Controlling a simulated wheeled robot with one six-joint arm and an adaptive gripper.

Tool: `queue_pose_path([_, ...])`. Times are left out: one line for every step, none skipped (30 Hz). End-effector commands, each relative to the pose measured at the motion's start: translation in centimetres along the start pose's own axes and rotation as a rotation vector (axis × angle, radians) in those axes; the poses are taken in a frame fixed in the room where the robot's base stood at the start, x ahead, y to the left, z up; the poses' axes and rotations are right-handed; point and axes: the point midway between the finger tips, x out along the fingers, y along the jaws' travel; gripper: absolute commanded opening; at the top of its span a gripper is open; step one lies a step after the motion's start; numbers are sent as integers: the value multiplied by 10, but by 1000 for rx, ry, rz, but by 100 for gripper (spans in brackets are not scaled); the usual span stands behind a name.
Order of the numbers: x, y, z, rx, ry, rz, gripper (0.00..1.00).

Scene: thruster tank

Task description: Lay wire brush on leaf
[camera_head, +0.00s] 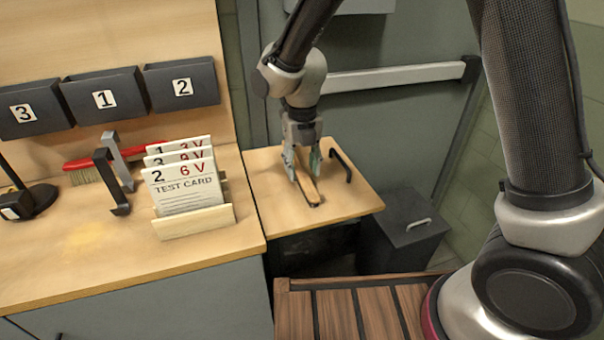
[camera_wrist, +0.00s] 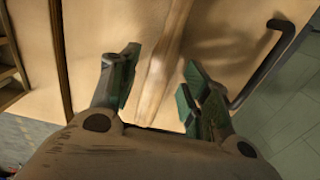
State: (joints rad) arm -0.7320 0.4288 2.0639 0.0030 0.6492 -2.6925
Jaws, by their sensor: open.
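The wire brush (camera_head: 312,194), with a long wooden handle, lies on the pale wooden leaf (camera_head: 346,202) to the right of the bench. Its far part is hidden by my gripper. My gripper (camera_head: 303,163) points down over the brush, with a finger on each side of it. In the wrist view the brush (camera_wrist: 166,62) runs between the two open green-padded fingers, with gaps visible on both sides. The brush's bristles cannot be made out.
A black bar handle (camera_head: 341,163) stands on the leaf's right side. A dark lidded bin (camera_head: 405,225) stands right of the leaf.

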Motion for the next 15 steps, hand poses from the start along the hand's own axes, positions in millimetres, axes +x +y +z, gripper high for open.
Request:
queue_pose_path([-13, 1, 1, 0, -6, 3, 47])
queue_pose_path([-20, 1, 2, 0, -6, 3, 47])
queue_pose_path([-30, 1, 1, 0, -6, 3, 47])
queue_pose_path([-37, 0, 1, 0, -6, 3, 47])
queue_pose_path([-44, 0, 1, 0, -6, 3, 47])
queue_pose_path([-52, 0, 1, 0, -5, 2, 47])
queue_pose_path([-58, 0, 1, 0, -5, 2, 47])
queue_pose_path([-64, 0, 1, 0, -5, 2, 47])
queue_pose_path([-70, 0, 1, 0, -5, 2, 47])
queue_pose_path([-74, 0, 1, 0, -3, 2, 47])
queue_pose_path([-78, 0, 1, 0, -3, 1, 47])
queue_pose_path([-82, 0, 1, 0, -3, 2, 47])
queue_pose_path([-85, 0, 1, 0, -3, 1, 47])
queue_pose_path([-87, 0, 0, 0, -2, 1, 47])
queue_pose_path([-89, 0, 0, 0, -2, 1, 47])
